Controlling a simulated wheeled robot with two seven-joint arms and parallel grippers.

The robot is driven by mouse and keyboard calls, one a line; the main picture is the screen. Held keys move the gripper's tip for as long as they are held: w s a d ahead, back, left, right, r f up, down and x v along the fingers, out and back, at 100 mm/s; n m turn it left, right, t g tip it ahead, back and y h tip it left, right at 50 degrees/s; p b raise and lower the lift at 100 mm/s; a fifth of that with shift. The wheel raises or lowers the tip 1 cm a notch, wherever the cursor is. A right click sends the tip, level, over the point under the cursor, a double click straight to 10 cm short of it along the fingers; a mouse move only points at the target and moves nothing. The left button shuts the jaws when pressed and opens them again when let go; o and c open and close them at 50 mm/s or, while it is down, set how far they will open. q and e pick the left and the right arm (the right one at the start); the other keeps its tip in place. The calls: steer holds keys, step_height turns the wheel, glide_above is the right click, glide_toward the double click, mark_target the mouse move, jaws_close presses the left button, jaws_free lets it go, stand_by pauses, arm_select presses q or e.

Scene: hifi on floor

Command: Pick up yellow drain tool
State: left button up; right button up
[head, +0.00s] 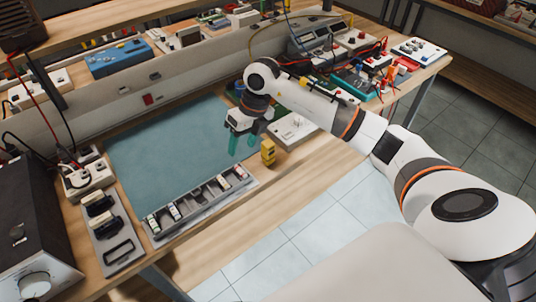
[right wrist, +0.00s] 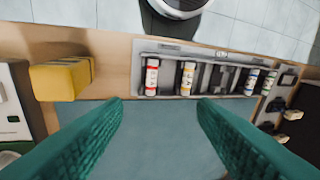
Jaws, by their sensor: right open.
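The yellow drain tool (head: 268,151) is a small yellow block standing on the wooden bench near its front edge, right of the blue-grey mat. In the right wrist view the yellow drain tool (right wrist: 62,79) lies at the left, outside the fingers. My right gripper (head: 244,143) is open and empty above the mat, just left of the tool in the head view. Its green fingers (right wrist: 160,125) are spread apart over the mat in the wrist view. My left gripper is not in view.
A grey tray (head: 153,222) with several small cylinders and compartments lies along the mat's front edge. A white device (head: 293,128) stands close behind the tool. The blue-grey mat (head: 150,160) is mostly clear. A dark box with a knob (head: 30,235) stands at left.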

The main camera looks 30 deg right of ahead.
mark_target(268, 144)
steer(key=d+h, duration=0.1)
steer(key=d, duration=0.1)
steer(key=d+h, duration=0.1)
steer(key=d, duration=0.1)
steer(key=d+r+m+h, duration=0.1)
steer(key=d, duration=0.2)
steer(key=shift+s+d+g, duration=0.1)
steer(key=shift+s+g, duration=0.05)
steer(key=shift+g, duration=0.25)
step_height(268, 144, down, 5)
steer(key=shift+f+p, duration=0.1)
steer(key=shift+p, duration=0.7)
step_height(268, 144, down, 6)
steer(key=shift+d+r+p, duration=0.15)
steer(key=shift+r+p, duration=0.1)
steer(key=shift+p, duration=0.65)
steer(key=shift+f, duration=0.35)
steer(key=shift+c, duration=0.2)
steer(key=c, duration=1)
